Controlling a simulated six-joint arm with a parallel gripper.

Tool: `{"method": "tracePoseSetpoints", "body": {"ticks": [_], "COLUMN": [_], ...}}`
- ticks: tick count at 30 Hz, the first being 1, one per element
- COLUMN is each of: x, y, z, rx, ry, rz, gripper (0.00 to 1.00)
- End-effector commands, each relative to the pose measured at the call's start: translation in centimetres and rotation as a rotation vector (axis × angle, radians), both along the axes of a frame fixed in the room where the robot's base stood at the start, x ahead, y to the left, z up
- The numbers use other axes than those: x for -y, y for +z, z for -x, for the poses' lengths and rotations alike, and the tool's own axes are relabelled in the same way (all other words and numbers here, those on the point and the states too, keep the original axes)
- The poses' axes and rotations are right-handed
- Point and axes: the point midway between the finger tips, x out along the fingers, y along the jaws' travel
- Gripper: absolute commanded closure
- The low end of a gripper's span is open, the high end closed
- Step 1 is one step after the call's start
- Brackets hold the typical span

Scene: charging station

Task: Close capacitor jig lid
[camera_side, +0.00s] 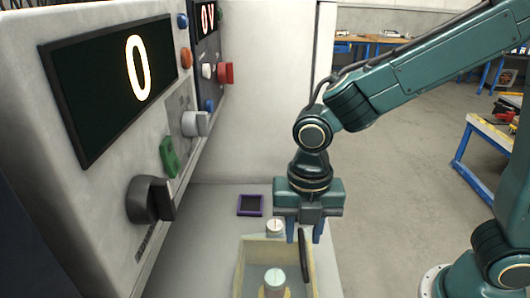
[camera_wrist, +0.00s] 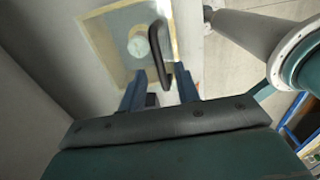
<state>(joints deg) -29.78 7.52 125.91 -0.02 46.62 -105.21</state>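The capacitor jig (camera_side: 243,262) is a pale yellow-framed box on the bench at the bottom of the side view, and its frame shows in the wrist view (camera_wrist: 104,65). A black bar handle (camera_side: 305,262) stands at its right side; it also shows in the wrist view (camera_wrist: 156,45). The lid's exact angle is hard to tell. A white-topped cylinder (camera_side: 274,277) is within the jig's frame. My gripper (camera_side: 304,236) has its blue fingers apart above the handle's far end. In the wrist view the handle's near end lies between the fingertips (camera_wrist: 161,93), with no visible grip.
A second white-topped cylinder (camera_side: 275,226) stands at the jig's far edge. A small purple-rimmed square tray (camera_side: 250,205) lies behind it. The control panel (camera_side: 110,150), with knobs, buttons and a display reading 0, rises at left. Open floor lies right of the bench.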

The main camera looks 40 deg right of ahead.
Motion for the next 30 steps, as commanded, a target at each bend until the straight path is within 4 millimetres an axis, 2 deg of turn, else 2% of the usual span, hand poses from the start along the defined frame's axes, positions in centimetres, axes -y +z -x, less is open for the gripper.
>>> {"method": "tracePoseSetpoints", "body": {"ticks": [6, 15, 16, 21, 30], "x": [0.0, 0.0, 0.0, 0.0, 0.2], "y": [-1.3, -1.4, -1.4, -1.4, -1.8], "z": [0.0, 0.0, 0.0, 0.0, 0.2], "rx": [-0.001, 0.000, 0.000, 0.001, 0.000], "ry": [0.000, 0.000, 0.000, 0.000, 0.000], "rz": [0.001, 0.000, 0.000, -0.001, 0.000], "gripper": [0.68, 0.68, 0.70, 1.00, 1.00]}}
